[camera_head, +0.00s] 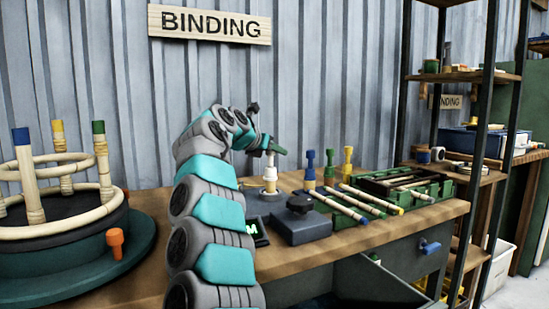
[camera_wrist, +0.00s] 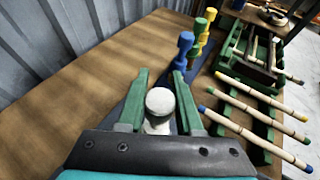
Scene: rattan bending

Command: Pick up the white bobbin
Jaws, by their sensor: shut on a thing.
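My gripper is shut on the bobbin. Its lower part is hidden by the gripper body in the wrist view. I cannot tell whether its base is clear of the bench.
Blue (camera_head: 310,168), green and yellow (camera_head: 347,160) bobbins stand in a row to the right. A dark block with a knob (camera_head: 300,218) sits in front. A round rattan frame (camera_head: 60,205) stands at left.

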